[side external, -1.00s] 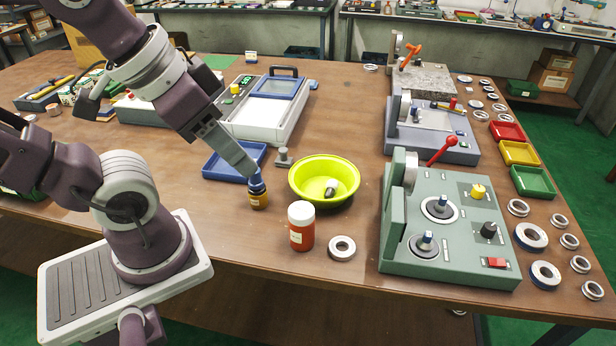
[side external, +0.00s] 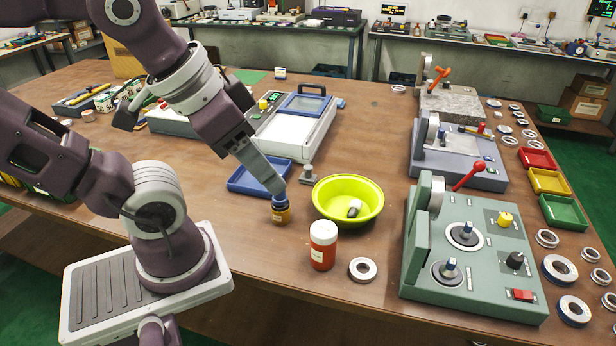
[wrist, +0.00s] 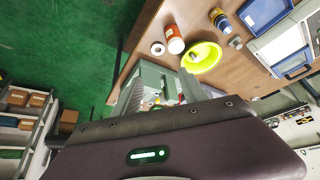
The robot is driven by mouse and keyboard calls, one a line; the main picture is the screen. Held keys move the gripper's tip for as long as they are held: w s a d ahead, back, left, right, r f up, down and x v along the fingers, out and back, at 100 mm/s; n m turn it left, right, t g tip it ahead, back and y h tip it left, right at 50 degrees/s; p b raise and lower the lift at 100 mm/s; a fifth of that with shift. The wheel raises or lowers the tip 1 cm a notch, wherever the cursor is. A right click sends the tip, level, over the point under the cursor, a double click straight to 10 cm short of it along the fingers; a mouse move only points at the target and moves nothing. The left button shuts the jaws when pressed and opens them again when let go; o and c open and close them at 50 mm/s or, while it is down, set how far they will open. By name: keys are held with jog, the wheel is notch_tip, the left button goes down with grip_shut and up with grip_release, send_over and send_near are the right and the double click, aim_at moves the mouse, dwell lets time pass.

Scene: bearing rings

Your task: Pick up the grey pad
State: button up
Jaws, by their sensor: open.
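No thing here is plainly a grey pad. A small grey piece with a dark end (side external: 354,208) lies inside the yellow-green bowl (side external: 335,221). A small grey knobbed piece (side external: 307,176) stands between the bowl and the blue tray (side external: 243,180). I cannot tell whether either is the pad. My gripper (side external: 277,187) is open and empty, pointing down and right. The wrist view also shows the bowl (wrist: 202,58).
A red bottle with a white cap (side external: 323,250) and a metal ring (side external: 362,269) stand in front of the bowl. A green-grey fixture (side external: 480,280) with a red lever fills the right. A white device (side external: 293,130) stands behind the tray.

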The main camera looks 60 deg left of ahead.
jog(key=w+a+f+n+t+y, duration=0.1)
jog(key=w+a, duration=0.3)
jog(key=w, duration=0.3)
jog(key=w+a+n+y, duration=0.1)
jog(key=w+a+y, duration=0.1)
jog(key=w+a, duration=0.4)
jog(key=n+t+y, duration=0.2)
jog(key=t, duration=0.4)
send_over(307, 168)
jog(key=s, duration=0.2)
notch_tip(307, 168, down, 22)
jog(key=f, duration=0.7)
jog(key=shift+w+d, duration=0.2)
jog(key=shift+d, duration=0.05)
jog(key=x, duration=0.2)
jog(key=shift+w+a, duration=0.15)
jog(key=shift+w, duration=0.15)
jog(key=shift+r, duration=0.1)
grip_shut()
